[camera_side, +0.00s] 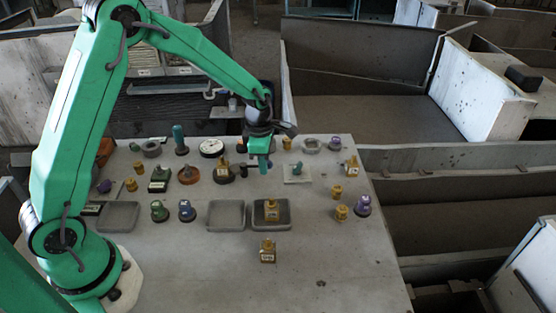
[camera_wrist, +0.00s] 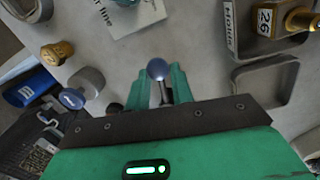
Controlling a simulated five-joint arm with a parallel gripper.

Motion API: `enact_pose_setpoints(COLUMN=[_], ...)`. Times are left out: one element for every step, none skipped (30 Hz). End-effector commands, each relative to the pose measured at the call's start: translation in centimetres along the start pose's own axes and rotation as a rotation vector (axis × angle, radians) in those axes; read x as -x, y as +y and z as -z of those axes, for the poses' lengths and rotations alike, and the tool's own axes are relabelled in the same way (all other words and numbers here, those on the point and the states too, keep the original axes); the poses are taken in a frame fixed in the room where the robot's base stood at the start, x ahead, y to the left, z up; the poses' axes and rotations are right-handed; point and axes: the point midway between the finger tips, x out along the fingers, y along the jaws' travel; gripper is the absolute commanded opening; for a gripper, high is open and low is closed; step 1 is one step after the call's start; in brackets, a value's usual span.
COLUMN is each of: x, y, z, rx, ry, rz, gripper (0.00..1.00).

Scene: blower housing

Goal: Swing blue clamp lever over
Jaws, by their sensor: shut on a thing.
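The blue clamp lever shows in the wrist view as a blue ball knob (camera_wrist: 158,69) on a thin grey stem. The knob sits between the green fingertips of my gripper (camera_wrist: 161,82), which is shut on the lever. In the side view my gripper (camera_side: 263,163) points down at the back middle of the grey table. The lever is hidden or too small to make out there. The lever's base is hidden in both views.
Knobs, a white dial (camera_side: 211,148) and gold parts crowd the table's back half around my gripper. Shallow grey trays (camera_side: 226,229) lie in front, one holding a gold part (camera_side: 271,210). Another gold part (camera_side: 268,252) stands nearer the front. The front of the table is clear.

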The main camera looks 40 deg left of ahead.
Motion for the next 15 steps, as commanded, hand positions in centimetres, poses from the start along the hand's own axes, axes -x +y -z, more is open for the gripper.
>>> enact_pose_setpoints(x=[0.22,0.21,0.2,0.19,0.19,0.19,0.19,0.2,0.2,0.2,0.21,0.21,0.21,0.21,0.22], y=[0.41,0.48,0.55,0.6,0.64,0.69,0.72,0.74,0.77,0.78,0.79,0.8,0.8,0.8,0.8], z=[-0.51,-0.51,-0.5,-0.5,-0.5,-0.5,-0.5,-0.5,-0.51,-0.51,-0.51,-0.51,-0.51,-0.51,-0.51], rx=[0.017,0.028,0.043,0.051,0.058,0.067,0.073,0.076,0.08,0.082,0.083,0.084,0.084,0.084,0.084], ry=[-0.01,-0.009,-0.009,-0.008,-0.008,-0.008,-0.008,-0.008,-0.008,-0.008,-0.008,-0.008,-0.007,-0.008,-0.008], rz=[-0.012,-0.011,-0.011,-0.01,-0.01,-0.009,-0.009,-0.009,-0.009,-0.009,-0.009,-0.009,-0.009,-0.009,-0.009], gripper=[0.0,0.0,0.0,0.0,0.0,0.0,0.0,0.0,0.0,0.0,0.0,0.0,0.0,0.0,0.0])
